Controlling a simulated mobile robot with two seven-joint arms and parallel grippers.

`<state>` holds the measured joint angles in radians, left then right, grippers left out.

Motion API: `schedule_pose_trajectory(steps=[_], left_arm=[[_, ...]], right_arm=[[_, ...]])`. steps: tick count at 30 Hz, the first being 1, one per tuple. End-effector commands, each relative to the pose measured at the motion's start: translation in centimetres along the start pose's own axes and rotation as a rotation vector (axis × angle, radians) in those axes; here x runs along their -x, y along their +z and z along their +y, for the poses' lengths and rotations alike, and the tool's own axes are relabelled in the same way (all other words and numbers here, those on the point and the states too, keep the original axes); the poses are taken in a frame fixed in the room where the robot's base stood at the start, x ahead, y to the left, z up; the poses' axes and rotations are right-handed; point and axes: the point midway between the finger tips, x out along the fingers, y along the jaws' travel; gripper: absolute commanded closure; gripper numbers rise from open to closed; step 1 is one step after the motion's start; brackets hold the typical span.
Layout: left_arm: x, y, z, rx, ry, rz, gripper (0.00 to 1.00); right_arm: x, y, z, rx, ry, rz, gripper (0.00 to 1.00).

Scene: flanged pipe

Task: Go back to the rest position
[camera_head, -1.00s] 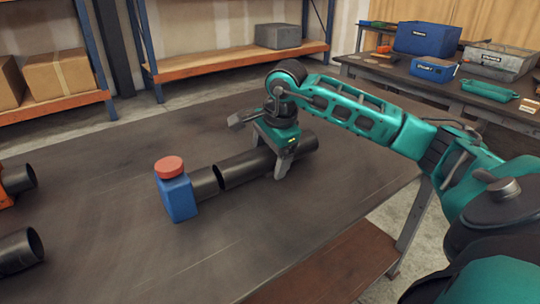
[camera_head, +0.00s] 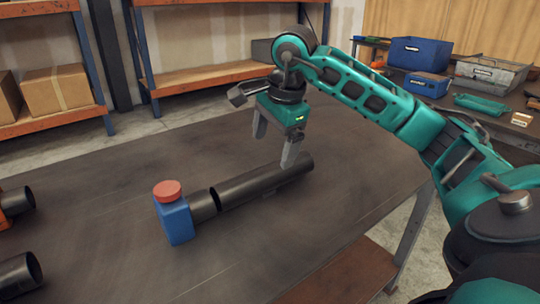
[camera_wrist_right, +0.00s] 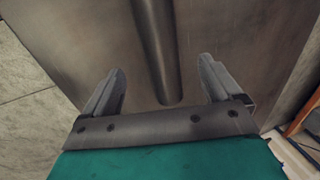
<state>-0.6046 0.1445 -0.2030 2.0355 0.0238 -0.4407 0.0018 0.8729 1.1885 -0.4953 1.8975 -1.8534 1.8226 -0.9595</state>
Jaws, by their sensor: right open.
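My right gripper (camera_head: 272,150) is open and empty in the head view, above the right part of a long dark pipe (camera_head: 255,183). The pipe lies on the dark table (camera_head: 120,255). In the right wrist view the two fingers (camera_wrist_right: 162,88) are spread wide, with the pipe (camera_wrist_right: 156,50) below and between them, apart from both. At the pipe's left end, a short dark pipe piece (camera_head: 202,205) sticks out of a blue block with a red round cap (camera_head: 167,190). A thin gap or seam shows between the short piece and the long pipe. My left gripper is not in view.
Other dark pipe ends (camera_head: 22,270) and an orange part (camera_head: 14,202) stand at the table's left edge. Behind are shelves with cardboard boxes (camera_head: 57,90). A bench with blue bins (camera_head: 418,55) and a grey bin (camera_head: 490,70) stands back right. The table's front middle is clear.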

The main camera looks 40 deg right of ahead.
Motion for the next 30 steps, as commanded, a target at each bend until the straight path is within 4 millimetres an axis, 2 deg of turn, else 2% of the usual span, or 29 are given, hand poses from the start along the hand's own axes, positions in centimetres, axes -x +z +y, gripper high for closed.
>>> schedule_pose_trajectory(steps=[1,6,23,26,30], left_arm=[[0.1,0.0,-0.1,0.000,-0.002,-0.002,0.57],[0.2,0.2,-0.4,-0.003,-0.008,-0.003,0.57],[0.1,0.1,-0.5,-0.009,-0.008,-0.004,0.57],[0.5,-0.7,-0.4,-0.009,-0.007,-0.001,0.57],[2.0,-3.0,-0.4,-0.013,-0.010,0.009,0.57]], right_arm=[[0.8,0.0,-0.1,0.001,-0.002,0.000,0.08],[1.6,0.0,0.0,0.001,0.000,0.000,0.08],[1.6,0.0,0.0,0.000,0.001,0.000,0.08],[2.3,0.0,-0.2,0.000,0.000,0.000,0.08],[5.0,0.0,-0.9,0.000,0.000,0.000,0.08]])
